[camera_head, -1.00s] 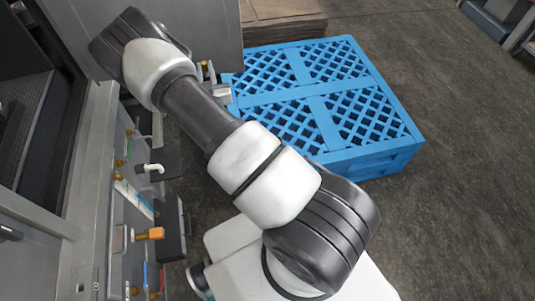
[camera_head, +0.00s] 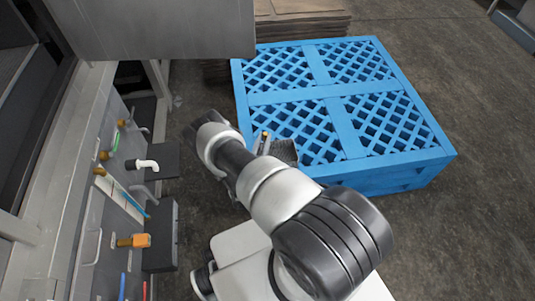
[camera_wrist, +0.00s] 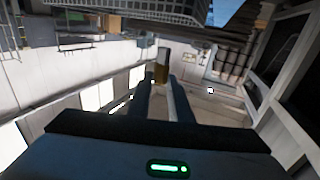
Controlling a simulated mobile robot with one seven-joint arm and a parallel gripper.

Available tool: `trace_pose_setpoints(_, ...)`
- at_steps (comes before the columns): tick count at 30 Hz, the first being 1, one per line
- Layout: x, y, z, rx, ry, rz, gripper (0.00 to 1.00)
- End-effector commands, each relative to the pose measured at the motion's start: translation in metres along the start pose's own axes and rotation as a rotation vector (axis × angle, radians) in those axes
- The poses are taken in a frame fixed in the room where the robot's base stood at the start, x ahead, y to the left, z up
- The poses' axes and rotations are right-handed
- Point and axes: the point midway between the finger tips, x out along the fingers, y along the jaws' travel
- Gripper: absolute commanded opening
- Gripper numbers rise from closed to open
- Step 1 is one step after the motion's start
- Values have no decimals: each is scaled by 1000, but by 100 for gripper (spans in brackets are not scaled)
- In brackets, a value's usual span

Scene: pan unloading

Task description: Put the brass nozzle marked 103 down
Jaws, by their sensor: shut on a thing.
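The brass nozzle (camera_wrist: 161,72) is between the two fingertips of my gripper (camera_wrist: 163,85) in the wrist view, and the fingers are shut on it. It is held clear of any surface that I can make out there. Its marking is too small to read. In the head view a small brass-coloured tip (camera_head: 265,135) shows at the end of my arm, in front of the blue pallet's left side. The rest of my gripper is partly hidden by the arm.
A blue lattice pallet (camera_head: 345,105) stands on the floor at the right, with stacked brown sheets (camera_head: 300,20) behind. At left, a grey panel holds a white elbow pipe (camera_head: 145,164) and an orange-ended fitting (camera_head: 140,240) beside dark trays (camera_head: 161,235). Dark floor lies between.

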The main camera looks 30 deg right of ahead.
Motion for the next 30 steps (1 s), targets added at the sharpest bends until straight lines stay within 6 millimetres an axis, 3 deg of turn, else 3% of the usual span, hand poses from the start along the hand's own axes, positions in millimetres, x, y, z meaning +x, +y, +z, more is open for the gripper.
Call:
trace_pose_setpoints(1, 0, 0, 12, 1, 0, 0, 0)
trace_pose_setpoints(8, 0, 0, 29, 1, 0, 0, 0)
trace_pose_setpoints(14, 0, 0, 57, 0, 0, -1, 0)
trace_pose_setpoints(30, 0, 0, 65, 1, 0, -1, 0)
